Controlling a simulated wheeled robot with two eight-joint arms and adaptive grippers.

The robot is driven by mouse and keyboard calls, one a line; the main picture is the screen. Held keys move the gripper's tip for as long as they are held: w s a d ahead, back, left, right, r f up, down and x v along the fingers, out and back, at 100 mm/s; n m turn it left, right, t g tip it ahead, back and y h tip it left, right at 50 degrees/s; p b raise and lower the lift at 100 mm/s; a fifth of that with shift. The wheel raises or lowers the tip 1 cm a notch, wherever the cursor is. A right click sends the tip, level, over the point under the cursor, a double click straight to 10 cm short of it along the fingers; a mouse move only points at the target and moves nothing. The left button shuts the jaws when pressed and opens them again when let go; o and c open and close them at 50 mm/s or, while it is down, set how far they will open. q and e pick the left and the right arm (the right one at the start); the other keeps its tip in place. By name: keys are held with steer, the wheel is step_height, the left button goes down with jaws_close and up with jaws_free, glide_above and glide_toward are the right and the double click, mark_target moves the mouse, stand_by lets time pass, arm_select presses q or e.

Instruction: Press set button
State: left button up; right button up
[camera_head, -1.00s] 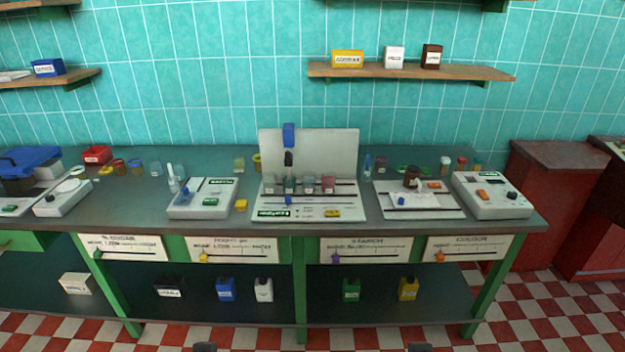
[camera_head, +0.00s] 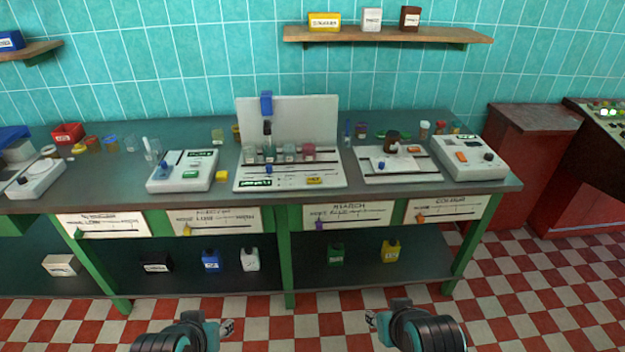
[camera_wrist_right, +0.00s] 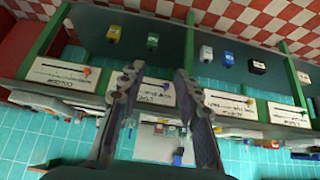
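No button label reading "set" is legible. The white centre panel (camera_head: 290,183) has a green piece (camera_head: 255,183), a yellow piece (camera_head: 313,181) and a blue slider (camera_head: 268,169). The white box (camera_head: 177,183) left of it has green pieces and a blue knob. The white device (camera_head: 470,170) at the bench's right end has an orange piece (camera_head: 461,157) and a black knob (camera_head: 488,157). My left gripper (camera_head: 227,327) and right gripper (camera_head: 371,319) are low in front of the bench, apart from everything. The right wrist view shows the right fingers (camera_wrist_right: 158,72) spread and empty; the left opening is unclear.
The dark bench (camera_head: 370,194) has labelled slider panels along its front and bottles on a lower shelf (camera_head: 360,264). Glass beakers stand on the centre panel. A wall shelf (camera_head: 390,36) holds small boxes. The checkered floor (camera_head: 300,318) before the bench is clear.

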jaws_close()
stand_by(1.0)
